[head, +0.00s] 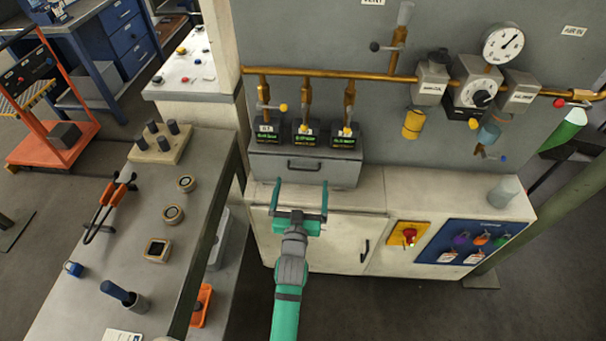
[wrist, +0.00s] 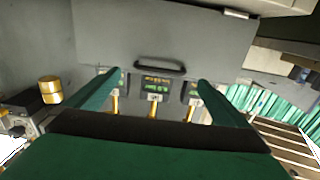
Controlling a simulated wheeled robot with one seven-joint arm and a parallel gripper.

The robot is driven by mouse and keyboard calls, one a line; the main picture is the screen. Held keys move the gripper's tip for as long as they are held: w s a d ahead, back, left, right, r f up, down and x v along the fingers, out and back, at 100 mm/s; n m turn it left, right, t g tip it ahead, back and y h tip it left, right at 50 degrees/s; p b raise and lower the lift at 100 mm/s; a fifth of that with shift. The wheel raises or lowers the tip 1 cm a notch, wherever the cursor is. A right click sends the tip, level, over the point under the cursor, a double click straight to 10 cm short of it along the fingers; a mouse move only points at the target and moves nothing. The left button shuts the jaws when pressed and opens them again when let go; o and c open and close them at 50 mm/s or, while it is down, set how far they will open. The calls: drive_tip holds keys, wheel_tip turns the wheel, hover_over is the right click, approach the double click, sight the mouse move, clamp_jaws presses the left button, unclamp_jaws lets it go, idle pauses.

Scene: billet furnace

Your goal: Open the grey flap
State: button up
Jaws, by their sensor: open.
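The grey flap (head: 275,168) is the front panel of a grey box on the pale cabinet, below the small green-lit displays. It looks shut. Its dark bar handle (head: 305,166) lies across the panel. In the wrist view the flap (wrist: 150,35) fills the upper middle, and its black handle (wrist: 158,66) lies just beyond and between my fingertips. My gripper (head: 300,192) is open and empty in front of the flap, a little below the handle in the head view. Its two green fingers also show in the wrist view (wrist: 159,80), with the handle apart from them.
Three display units (head: 303,134) with brass pipes stand above the flap. The cabinet (head: 375,200) has a black door handle (head: 364,250) and a red-yellow switch (head: 409,236). A grey bench (head: 120,235) with tools stands at left. Gauges (head: 503,43) hang at upper right.

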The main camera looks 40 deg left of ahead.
drive_tip(key=x, duration=0.5)
drive_tip(key=shift+a, duration=0.25)
drive_tip(key=shift+c, duration=0.6)
